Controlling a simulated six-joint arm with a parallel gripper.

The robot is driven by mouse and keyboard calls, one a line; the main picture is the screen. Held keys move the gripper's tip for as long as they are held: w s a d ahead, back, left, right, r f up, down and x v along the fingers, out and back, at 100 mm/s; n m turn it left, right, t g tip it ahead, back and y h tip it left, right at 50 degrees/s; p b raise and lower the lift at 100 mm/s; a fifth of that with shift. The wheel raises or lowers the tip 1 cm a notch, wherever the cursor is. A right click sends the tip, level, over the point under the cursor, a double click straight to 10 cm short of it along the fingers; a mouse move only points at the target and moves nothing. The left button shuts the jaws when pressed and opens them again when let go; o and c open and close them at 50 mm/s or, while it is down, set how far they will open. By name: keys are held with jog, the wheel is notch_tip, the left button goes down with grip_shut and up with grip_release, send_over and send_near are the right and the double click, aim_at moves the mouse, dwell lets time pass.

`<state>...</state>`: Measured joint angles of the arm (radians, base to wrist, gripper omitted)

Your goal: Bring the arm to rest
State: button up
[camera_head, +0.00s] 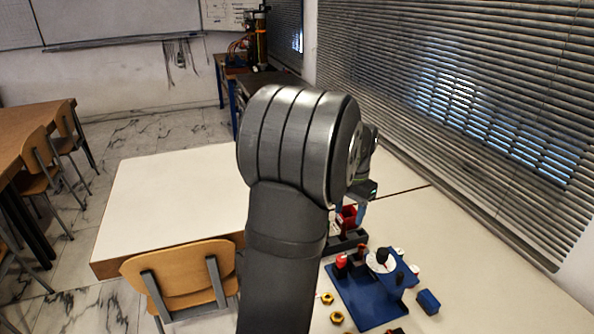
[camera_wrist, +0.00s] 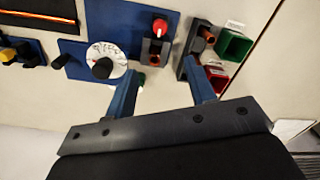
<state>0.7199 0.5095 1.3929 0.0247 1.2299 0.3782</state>
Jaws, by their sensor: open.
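My gripper (camera_wrist: 162,66) is open in the wrist view. Its two blue fingers are spread with nothing held between them. They hang above the white table, near the blue gauge plate (camera_wrist: 82,58) and the black holder (camera_wrist: 188,66). In the head view my arm's large grey joint and link fill the middle and hide most of the gripper. The blue plate (camera_head: 358,305) also shows there, with a white dial (camera_head: 381,262) carrying a black knob and a red-topped part (camera_head: 341,261) beside it.
A green bin (camera_wrist: 236,44) and a red bin (camera_wrist: 217,78) stand beside the holder. A blue block (camera_head: 428,302) and brass nuts (camera_head: 327,298) lie near the plate. Window blinds (camera_head: 470,90) flank the table at right. A wooden chair (camera_head: 185,275) stands in front. The left tabletop (camera_head: 170,195) is clear.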

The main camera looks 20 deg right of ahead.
aim_at(342, 258)
notch_tip(342, 258, down, 17)
jog(key=shift+w+a+f, duration=0.1)
jog(key=shift+w, duration=0.05)
jog(key=shift+f, duration=0.1)
jog(key=shift+n, duration=1)
